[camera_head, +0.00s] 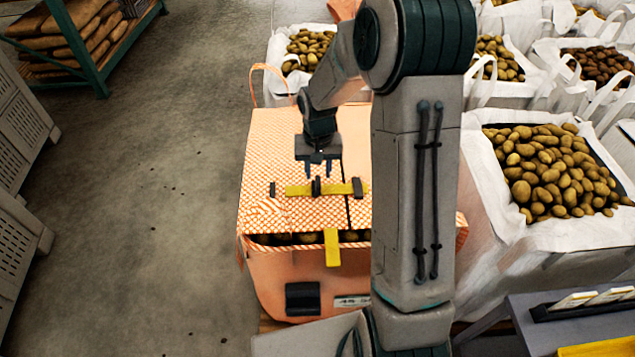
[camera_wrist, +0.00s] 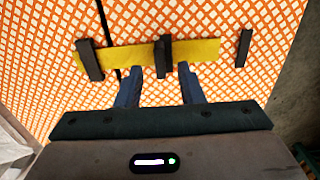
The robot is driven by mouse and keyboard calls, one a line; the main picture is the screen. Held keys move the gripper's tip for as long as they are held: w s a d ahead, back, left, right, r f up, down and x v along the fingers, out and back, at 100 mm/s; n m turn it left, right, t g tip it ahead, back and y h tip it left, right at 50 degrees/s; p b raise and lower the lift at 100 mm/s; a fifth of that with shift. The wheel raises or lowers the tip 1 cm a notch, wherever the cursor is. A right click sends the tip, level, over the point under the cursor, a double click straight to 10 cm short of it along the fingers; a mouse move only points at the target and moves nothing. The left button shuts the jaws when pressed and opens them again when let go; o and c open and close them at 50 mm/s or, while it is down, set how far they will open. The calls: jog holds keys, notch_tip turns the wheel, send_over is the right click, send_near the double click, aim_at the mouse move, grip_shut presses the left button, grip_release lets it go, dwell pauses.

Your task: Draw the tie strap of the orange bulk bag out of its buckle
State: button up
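The orange bulk bag (camera_head: 275,276) stands in the middle of the head view, its patterned top flaps closed over most of it. The yellow tie strap (camera_head: 298,190) lies across the top; in the wrist view the strap (camera_wrist: 205,50) runs through a dark bar (camera_wrist: 89,60) near its left end, which looks like the buckle. A dark upright tab (camera_wrist: 163,57) sits across the strap's middle. The strap's other end stops short of another dark bar (camera_wrist: 243,48). My gripper (camera_head: 318,172) is open and empty; its fingers (camera_wrist: 159,67) point at the strap, one to each side of the tab.
Another yellow strap (camera_head: 332,247) hangs over the bag's front edge, where potatoes show in a gap. White bulk bags of potatoes (camera_head: 500,230) stand close on the right. My arm hides the orange bag's right part. The floor (camera_head: 150,200) at left is clear.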

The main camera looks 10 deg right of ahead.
aim_at(318, 183)
notch_tip(318, 183, down, 6)
jog(key=shift+r, duration=0.15)
grip_shut()
